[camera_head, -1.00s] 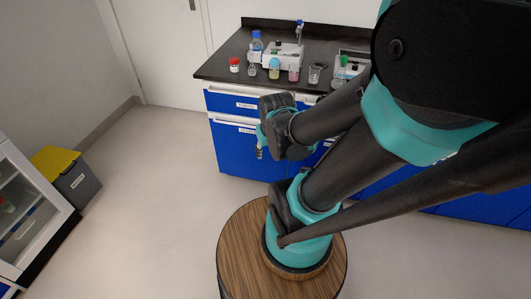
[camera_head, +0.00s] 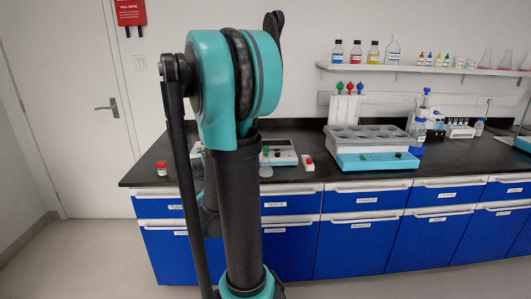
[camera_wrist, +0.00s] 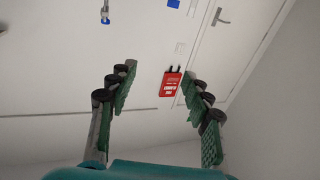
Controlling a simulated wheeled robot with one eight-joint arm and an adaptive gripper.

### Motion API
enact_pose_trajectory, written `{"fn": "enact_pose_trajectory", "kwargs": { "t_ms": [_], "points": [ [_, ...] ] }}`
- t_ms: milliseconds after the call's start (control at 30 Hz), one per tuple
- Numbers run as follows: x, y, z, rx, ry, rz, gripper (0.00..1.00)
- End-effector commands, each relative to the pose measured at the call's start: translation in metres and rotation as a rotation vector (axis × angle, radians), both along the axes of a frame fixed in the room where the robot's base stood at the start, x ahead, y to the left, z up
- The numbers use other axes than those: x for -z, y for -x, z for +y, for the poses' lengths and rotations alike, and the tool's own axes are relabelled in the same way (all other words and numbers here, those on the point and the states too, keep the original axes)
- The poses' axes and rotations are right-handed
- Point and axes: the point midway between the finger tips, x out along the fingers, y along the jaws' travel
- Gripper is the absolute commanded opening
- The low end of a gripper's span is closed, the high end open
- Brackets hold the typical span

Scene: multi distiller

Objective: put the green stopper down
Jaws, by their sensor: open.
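My gripper (camera_wrist: 158,75) shows in the wrist view with its two green-padded fingers wide apart and nothing between them. In the head view my arm stands in front of the bench and the gripper cannot be made out. A small clear vessel with a green top (camera_head: 266,163) stands on the dark bench just right of my arm. A green round-headed piece (camera_head: 340,87) stands upright beside a red and a blue one behind the heating bath. I cannot tell whether either green piece is the stopper.
The dark bench (camera_head: 133,178) over blue drawers runs across the view. A red-capped jar (camera_head: 161,167) stands at its left end, and a blue and white bath (camera_head: 373,148) with round openings sits right of centre. A wall shelf (camera_head: 400,69) holds bottles. A red sign (camera_wrist: 171,84) hangs beyond my fingers.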

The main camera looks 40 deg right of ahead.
Motion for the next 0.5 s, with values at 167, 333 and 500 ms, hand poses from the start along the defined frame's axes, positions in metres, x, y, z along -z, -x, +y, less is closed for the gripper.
{"fn": "enact_pose_trajectory", "kwargs": {
  "t_ms": [167,333,500],
  "points": [
    [0.002,0.011,-0.100,0.382,0.002,-0.077,0.50],
    [0.034,0.043,-0.165,0.680,-0.016,-0.021,0.50],
    [0.058,0.063,-0.190,0.819,-0.034,0.043,0.50]
  ]
}}
